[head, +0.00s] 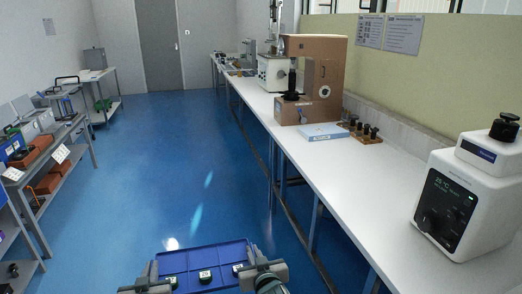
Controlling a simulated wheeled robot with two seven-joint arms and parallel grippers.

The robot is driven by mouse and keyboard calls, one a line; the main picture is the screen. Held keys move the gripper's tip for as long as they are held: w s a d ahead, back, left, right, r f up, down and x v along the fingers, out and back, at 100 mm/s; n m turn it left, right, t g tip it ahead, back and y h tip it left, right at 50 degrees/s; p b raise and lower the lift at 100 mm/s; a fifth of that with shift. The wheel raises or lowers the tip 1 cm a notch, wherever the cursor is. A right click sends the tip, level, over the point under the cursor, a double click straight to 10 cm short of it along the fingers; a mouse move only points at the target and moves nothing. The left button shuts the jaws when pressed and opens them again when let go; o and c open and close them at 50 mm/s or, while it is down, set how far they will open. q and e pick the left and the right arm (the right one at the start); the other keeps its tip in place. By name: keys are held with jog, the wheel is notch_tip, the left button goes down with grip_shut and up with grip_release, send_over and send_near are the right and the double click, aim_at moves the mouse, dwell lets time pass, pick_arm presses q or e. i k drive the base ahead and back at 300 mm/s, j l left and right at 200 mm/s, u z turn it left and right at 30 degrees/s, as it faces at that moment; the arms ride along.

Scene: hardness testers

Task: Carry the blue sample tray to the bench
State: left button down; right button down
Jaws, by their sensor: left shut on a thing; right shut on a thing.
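The blue sample tray (223,253) is at the bottom of the head view, in the air over the blue floor. Several small dark samples with pale tops sit in it. My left gripper (150,276) is shut on the tray's left side. My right gripper (260,266) is shut on its right side. The tray looks about level; its near edge is cut off by the frame. The long white bench (358,186) runs along the right wall, to the right of the tray and apart from it.
On the bench stand a brown hardness tester (324,72), a light blue box (322,133), a dark-pegged wooden holder (366,136) and a white device (470,195). Bare bench top lies between the holder and the white device. Cluttered shelves (50,150) line the left. The floor between is clear.

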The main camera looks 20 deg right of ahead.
aim_at(353, 188)
jog(key=i, duration=3.4)
jog(key=z, duration=2.05)
